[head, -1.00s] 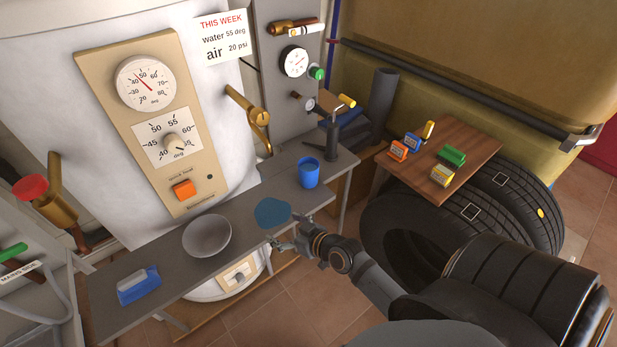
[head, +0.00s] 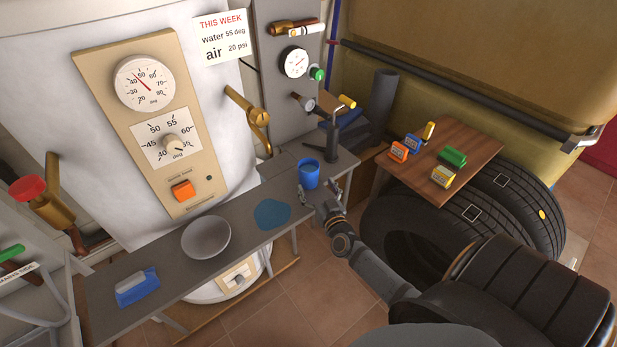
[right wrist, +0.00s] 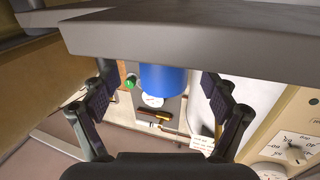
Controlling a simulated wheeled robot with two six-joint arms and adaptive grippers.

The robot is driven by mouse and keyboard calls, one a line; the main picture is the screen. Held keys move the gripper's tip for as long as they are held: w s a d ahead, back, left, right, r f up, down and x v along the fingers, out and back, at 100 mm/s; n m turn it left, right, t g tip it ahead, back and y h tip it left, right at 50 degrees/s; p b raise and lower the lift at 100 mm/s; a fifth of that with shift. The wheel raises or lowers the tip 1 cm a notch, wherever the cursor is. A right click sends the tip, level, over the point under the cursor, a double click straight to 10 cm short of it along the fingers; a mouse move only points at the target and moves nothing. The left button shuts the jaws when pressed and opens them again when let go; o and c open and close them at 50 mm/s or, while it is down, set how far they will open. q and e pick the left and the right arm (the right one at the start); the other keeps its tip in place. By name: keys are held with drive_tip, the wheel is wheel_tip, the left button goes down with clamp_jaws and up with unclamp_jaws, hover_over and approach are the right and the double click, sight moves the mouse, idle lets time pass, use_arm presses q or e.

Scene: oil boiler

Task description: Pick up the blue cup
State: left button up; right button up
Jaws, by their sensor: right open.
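The blue cup (head: 308,174) stands upright on the grey bench, near its front edge at the right end. My right gripper (head: 318,198) is open and empty just in front of the cup, at the bench's front edge. In the right wrist view, which looks upside down, the cup (right wrist: 163,79) shows between the two spread fingers (right wrist: 160,92), with a gap on either side. The cup's base is hidden there by the bench edge. No contact between fingers and cup shows. My left gripper is not in view.
On the grey bench (head: 170,258) are a flat blue patch (head: 272,213), a grey bowl (head: 206,237) and a blue-and-white item (head: 137,287). A black stand (head: 333,135) is behind the cup. A wooden table (head: 470,140) with small coloured items and tyres (head: 415,232) are to the right.

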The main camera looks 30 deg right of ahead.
sight(312, 179)
drive_tip(key=x, duration=0.2)
drive_tip(key=b+x, duration=0.1)
drive_tip(key=x, duration=0.3)
drive_tip(key=shift+a+f, duration=0.15)
drive_tip(key=shift+a, duration=0.1)
drive_tip(key=shift+s, duration=0.1)
drive_tip(key=shift+c, duration=0.6)
drive_tip(key=c, duration=1.3)
drive_tip(key=shift+r+p, duration=0.4)
drive_tip(key=shift+r, duration=0.3)
drive_tip(key=v, duration=0.9)
drive_tip(key=p+v, duration=0.1)
drive_tip(key=v, duration=0.7)
drive_tip(key=shift+s+a+f, duration=0.2)
drive_tip(key=shift+s+f, duration=0.05)
drive_tip(key=shift+s, duration=0.15)
